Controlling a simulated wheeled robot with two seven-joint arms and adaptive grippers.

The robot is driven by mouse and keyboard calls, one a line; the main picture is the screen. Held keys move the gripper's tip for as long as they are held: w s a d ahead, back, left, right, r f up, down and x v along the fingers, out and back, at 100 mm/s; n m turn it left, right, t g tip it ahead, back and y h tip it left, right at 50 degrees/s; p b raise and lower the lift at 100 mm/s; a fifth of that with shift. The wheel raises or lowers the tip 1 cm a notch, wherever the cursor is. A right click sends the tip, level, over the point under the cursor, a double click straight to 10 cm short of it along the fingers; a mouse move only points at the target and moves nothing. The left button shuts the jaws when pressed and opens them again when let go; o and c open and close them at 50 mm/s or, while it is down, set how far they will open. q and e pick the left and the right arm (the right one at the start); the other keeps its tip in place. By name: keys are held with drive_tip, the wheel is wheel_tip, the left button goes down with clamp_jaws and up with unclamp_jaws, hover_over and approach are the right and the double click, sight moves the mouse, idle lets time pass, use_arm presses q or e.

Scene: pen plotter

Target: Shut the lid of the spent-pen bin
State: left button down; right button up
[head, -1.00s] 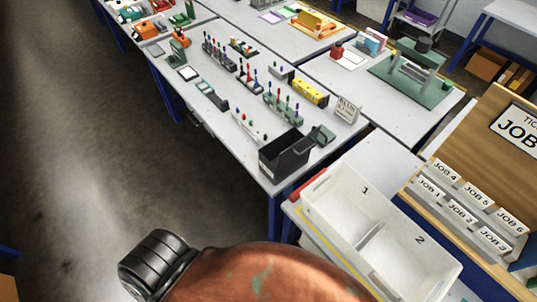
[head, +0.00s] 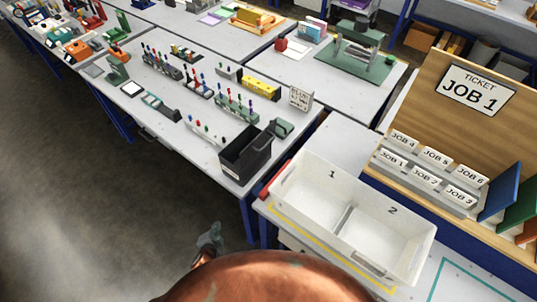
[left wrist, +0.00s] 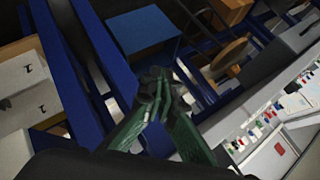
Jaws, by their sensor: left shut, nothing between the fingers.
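The spent-pen bin looks to be the black open-topped box (head: 245,158) at the near corner of the long grey table in the head view. Its dark inside shows. A grey-green piece (head: 282,128) sits at its far right; I cannot tell whether this is the lid. My left gripper (head: 211,237) shows small, in front of the table's near end, below and left of the bin and apart from it. In the left wrist view its green fingers (left wrist: 158,92) are together and empty. I cannot make out the bin there. My right gripper is out of view.
A white two-part tote (head: 350,218) stands right of the bin, marked 1 and 2. Pen racks (head: 236,107) and a yellow block (head: 261,88) stand behind it on the table. Blue table legs (head: 246,218) stand near my left gripper. The floor at left is clear.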

sight(263, 147)
use_arm(q)
drive_tip(key=w+d+r+m+t+h, duration=0.1)
drive_tip(key=w+d+r+m+t, duration=0.2)
drive_tip(key=r, duration=0.6)
drive_tip(key=w+d+r+m+t+h, duration=0.1)
drive_tip(key=w+d+r+m+t, duration=0.15)
drive_tip(key=d+r, duration=0.5)
drive_tip(key=s+d+r+m+t+h+b, duration=0.1)
drive_tip(key=d+r+m+h, duration=0.25)
drive_tip(key=d+r, duration=0.4)
drive_tip(key=s+d+r+m+t+h, duration=0.15)
drive_tip(key=d+r+m, duration=0.3)
drive_tip(key=r, duration=0.55)
drive_tip(key=w+r+p, duration=0.1)
drive_tip(key=w+p, duration=0.1)
drive_tip(key=w, duration=1)
drive_tip(key=shift+r+m+g+h, duration=0.15)
drive_tip(key=shift+m+g+h, duration=0.15)
drive_tip(key=shift+m, duration=0.05)
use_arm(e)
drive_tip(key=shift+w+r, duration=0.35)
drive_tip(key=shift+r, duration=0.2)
use_arm(q)
drive_tip(key=shift+p, duration=0.3)
